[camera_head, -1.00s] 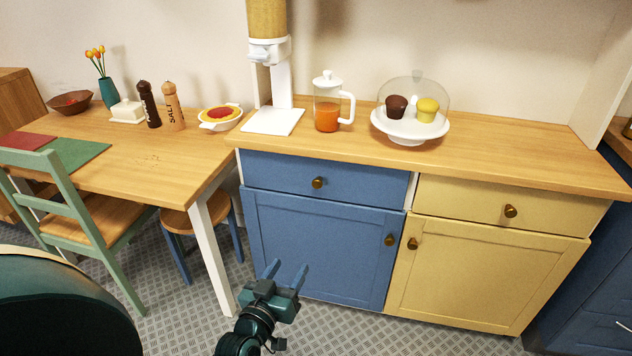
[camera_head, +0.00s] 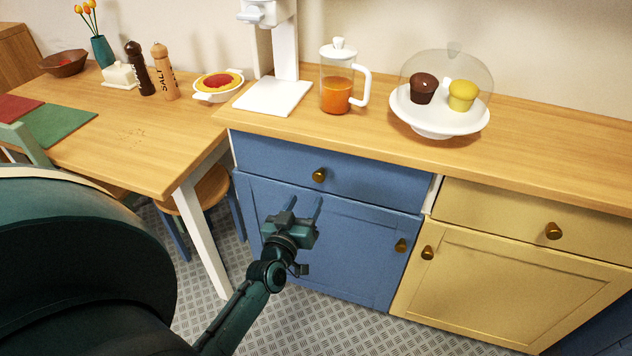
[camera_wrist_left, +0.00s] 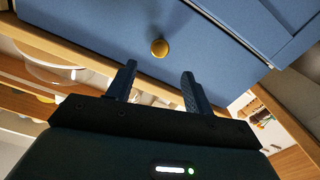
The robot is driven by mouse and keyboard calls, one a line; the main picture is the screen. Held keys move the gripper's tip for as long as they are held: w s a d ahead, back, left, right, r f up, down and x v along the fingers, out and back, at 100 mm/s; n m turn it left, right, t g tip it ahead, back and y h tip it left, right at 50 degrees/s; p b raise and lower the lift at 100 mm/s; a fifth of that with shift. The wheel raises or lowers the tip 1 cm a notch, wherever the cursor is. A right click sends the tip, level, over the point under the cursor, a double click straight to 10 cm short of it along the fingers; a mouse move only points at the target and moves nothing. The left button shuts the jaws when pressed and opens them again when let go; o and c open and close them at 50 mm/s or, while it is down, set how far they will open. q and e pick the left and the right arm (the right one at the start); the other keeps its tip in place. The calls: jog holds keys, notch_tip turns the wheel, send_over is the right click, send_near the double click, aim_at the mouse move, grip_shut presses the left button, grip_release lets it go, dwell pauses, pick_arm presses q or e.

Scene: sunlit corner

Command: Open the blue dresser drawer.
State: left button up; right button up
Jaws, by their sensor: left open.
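The blue dresser drawer (camera_head: 270,167) is shut, just under the wooden countertop, with a round brass knob (camera_head: 319,175) at its middle. A blue cupboard door (camera_head: 340,240) is below it. My left gripper (camera_head: 305,207) is open and empty, in front of the door and a little below the knob. In the left wrist view, the knob (camera_wrist_left: 159,48) is ahead of the two open fingers (camera_wrist_left: 157,80), roughly between their lines and apart from them. The drawer front (camera_wrist_left: 100,25) fills the upper part of that view. My right gripper is not in view.
The counter (camera_head: 380,135) holds a white dispenser (camera_head: 275,90), a jug of orange drink (camera_head: 337,88) and a domed cake stand (camera_head: 440,115). A yellow drawer (camera_head: 500,205) adjoins at right. A table (camera_head: 130,150) with a white leg (camera_head: 203,240) and a stool (camera_head: 205,195) stand at left.

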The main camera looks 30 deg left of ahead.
aim_at(318, 178)
pick_arm(q)
jog(key=b+x, duration=0.1)
jog(key=x, duration=0.7)
jog(key=shift+w+d, duration=0.1)
grip_shut()
dwell(0.4)
